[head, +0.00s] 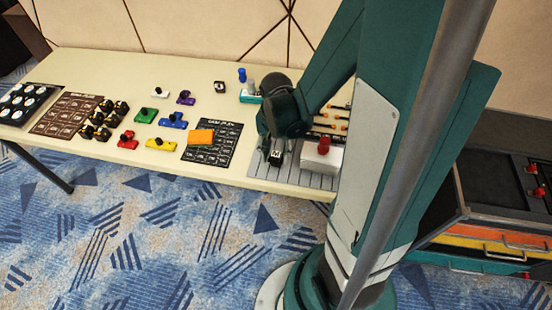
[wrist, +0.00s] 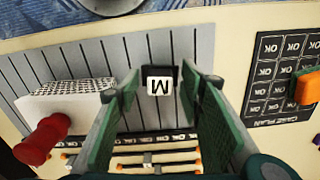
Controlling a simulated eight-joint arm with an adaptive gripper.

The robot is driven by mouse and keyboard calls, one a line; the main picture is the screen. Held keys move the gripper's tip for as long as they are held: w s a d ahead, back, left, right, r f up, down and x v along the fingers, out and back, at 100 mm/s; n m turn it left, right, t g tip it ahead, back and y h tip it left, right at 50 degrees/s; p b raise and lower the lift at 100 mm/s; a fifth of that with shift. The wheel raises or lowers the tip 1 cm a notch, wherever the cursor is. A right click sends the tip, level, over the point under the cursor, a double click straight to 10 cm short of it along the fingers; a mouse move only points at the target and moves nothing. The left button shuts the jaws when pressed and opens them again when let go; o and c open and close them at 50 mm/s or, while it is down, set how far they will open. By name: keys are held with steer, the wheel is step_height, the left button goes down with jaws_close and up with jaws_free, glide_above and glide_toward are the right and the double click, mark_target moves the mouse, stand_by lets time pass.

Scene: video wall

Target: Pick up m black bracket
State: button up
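The black bracket with a white face marked M (wrist: 159,84) lies on the grey slatted board (wrist: 80,58) in the wrist view. It also shows in the head view (head: 276,156), at the board's left part below my arm. My gripper (wrist: 161,76) is open, with one green-padded finger to each side of the bracket and visible gaps between. In the head view my gripper (head: 278,148) points down at the board and partly hides it. I cannot tell the exact height of the fingertips over the board.
A white box with a red knob (head: 322,155) stands on the board close to my gripper; it shows beside the left finger in the wrist view (wrist: 66,108). A black plan card (head: 222,152) with an orange block (head: 201,137) lies left of the board. Several colored pieces lie farther left.

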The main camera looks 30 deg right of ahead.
steer(key=c, duration=1.1)
steer(key=shift+r, duration=0.1)
steer(key=shift+r+p, duration=1.45)
steer(key=shift+r, duration=3.45)
